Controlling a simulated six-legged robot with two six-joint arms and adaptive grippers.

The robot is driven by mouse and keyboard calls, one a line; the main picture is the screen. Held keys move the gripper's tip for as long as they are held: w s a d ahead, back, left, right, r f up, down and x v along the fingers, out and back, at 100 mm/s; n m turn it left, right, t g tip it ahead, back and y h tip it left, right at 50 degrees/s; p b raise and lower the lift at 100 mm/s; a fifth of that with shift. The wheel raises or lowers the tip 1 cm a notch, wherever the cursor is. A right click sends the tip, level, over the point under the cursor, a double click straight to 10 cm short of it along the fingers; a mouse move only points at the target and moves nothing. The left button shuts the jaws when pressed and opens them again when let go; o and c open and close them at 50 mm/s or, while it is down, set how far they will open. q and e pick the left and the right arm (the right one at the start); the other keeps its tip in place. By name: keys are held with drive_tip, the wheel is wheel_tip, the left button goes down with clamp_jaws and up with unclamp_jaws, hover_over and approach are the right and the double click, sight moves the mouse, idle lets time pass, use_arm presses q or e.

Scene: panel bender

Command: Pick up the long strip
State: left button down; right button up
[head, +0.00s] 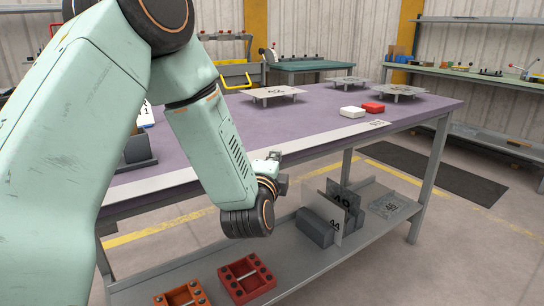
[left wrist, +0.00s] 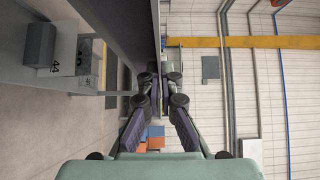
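In the left wrist view, the two fingers of my left gripper (left wrist: 160,85) stand apart with a gap between the tips. My right gripper is in neither view.
Raised numbered plates (head: 272,93), a white block (head: 352,112) and a red block (head: 373,107) are on the table. The lower shelf (head: 300,262) holds upright plates (head: 322,212) in a grey holder and red trays (head: 246,279). Open floor lies right of the table.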

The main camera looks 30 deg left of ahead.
use_arm(q)
wheel_tip(320, 180, up, 10)
drive_tip(key=p, duration=0.4)
